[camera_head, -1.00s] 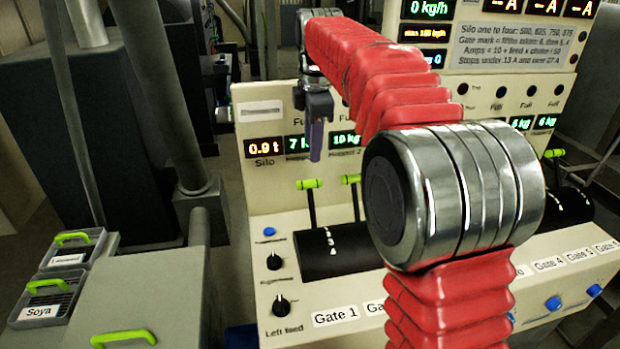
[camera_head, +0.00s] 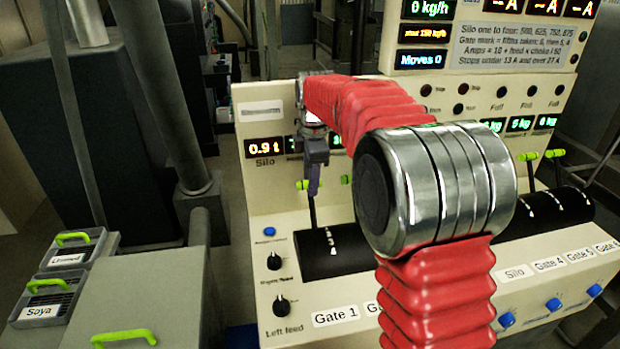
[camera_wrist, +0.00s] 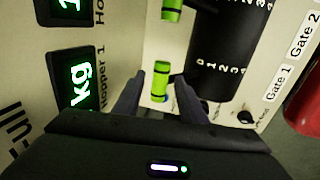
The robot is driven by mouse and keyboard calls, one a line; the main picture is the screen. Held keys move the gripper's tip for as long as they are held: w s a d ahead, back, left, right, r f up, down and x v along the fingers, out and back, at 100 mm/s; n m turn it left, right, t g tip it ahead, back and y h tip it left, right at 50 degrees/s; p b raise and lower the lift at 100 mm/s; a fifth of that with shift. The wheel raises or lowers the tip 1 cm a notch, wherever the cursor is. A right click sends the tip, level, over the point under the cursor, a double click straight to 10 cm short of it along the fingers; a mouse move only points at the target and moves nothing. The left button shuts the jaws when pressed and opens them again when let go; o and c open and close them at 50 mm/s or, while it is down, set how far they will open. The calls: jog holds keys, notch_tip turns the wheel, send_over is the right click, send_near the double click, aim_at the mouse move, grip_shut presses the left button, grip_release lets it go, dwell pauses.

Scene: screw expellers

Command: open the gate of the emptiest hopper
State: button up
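My gripper (camera_head: 313,182) hangs in front of the panel at the leftmost lever. In the wrist view its two fingers (camera_wrist: 158,98) are apart, with the green tip of the Gate 1 lever (camera_wrist: 160,82) between or just beyond them; contact cannot be told. The lever tip shows beside the gripper in the head view (camera_head: 302,185). The Gate 2 lever (camera_wrist: 172,10) is beside it. Two right-hand levers (camera_head: 527,156) (camera_head: 554,153) have green tips. The Hopper 1 display (camera_wrist: 80,85) shows "kg", its number cut off. Right-hand displays (camera_head: 519,125) show small kg values. My arm hides the middle levers and displays.
The silo display (camera_head: 265,148) reads 0.9 t. Black drums (camera_head: 340,250) with number marks lie below the levers. Knobs (camera_head: 281,305) and blue buttons (camera_head: 553,305) line the front. Labelled boxes (camera_head: 50,300) stand at the left.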

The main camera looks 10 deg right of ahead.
jog(key=shift+r, duration=0.1)
grip_shut()
dwell(0.3)
jog(key=shift+a, duration=0.1)
